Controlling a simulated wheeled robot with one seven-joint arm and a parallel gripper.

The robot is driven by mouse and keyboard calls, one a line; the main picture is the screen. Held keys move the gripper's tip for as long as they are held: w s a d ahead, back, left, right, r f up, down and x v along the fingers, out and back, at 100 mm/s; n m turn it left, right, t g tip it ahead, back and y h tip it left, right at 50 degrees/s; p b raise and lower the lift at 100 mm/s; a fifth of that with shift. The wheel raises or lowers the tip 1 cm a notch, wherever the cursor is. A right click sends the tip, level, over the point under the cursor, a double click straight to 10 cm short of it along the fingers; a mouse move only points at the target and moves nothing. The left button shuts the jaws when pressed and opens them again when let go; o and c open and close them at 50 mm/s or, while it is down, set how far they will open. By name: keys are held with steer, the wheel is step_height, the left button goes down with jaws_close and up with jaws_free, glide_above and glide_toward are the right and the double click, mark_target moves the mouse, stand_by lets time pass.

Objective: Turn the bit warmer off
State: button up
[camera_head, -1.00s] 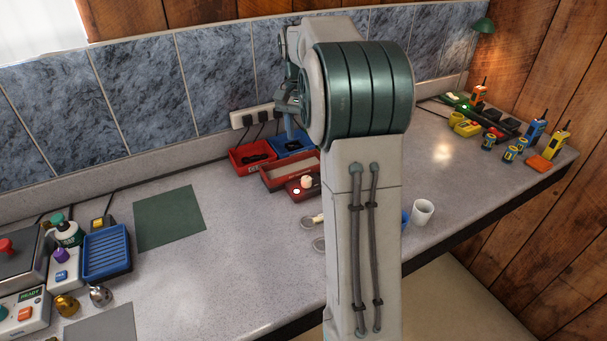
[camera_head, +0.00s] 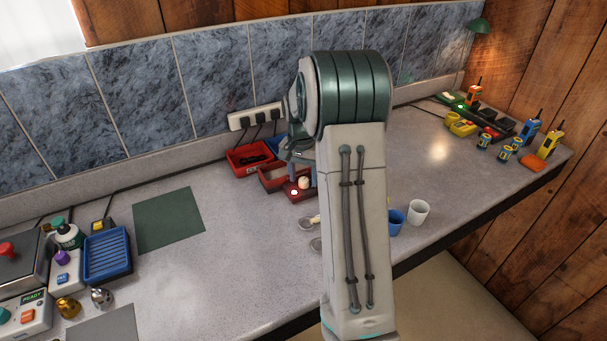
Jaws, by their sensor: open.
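A dark red unit (camera_head: 302,194) stands on the counter behind my arm, with a cream knob and a small white light on its front part. It looks like the bit warmer, but I read no label that confirms this. An open reddish tray section adjoins it at the back. My gripper (camera_head: 303,174) points down just over this unit, its fingers apart and empty. The fingertips are close to the knob; I cannot tell whether they touch it. My arm hides the unit's right side and part of the gripper.
A red bin (camera_head: 248,158) and a power strip (camera_head: 256,117) are behind. A blue cup (camera_head: 396,222) and white cup (camera_head: 419,212) stand right of my arm. Another device (camera_head: 24,314) reads READY at far left. A green mat (camera_head: 168,220) lies on clear counter.

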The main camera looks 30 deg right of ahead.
steer(key=shift+f, duration=0.15)
steer(key=c, duration=1)
steer(key=shift+n, duration=0.3)
steer(key=n+b, duration=0.1)
steer(key=n, duration=0.4)
steer(key=shift+b, duration=0.35)
steer(key=n, duration=0.6)
steer(key=shift+t+b, duration=0.3)
steer(key=shift+b, duration=0.1)
steer(key=shift+a+n, duration=0.1)
steer(key=shift+n, duration=0.2)
steer(key=o, duration=1)
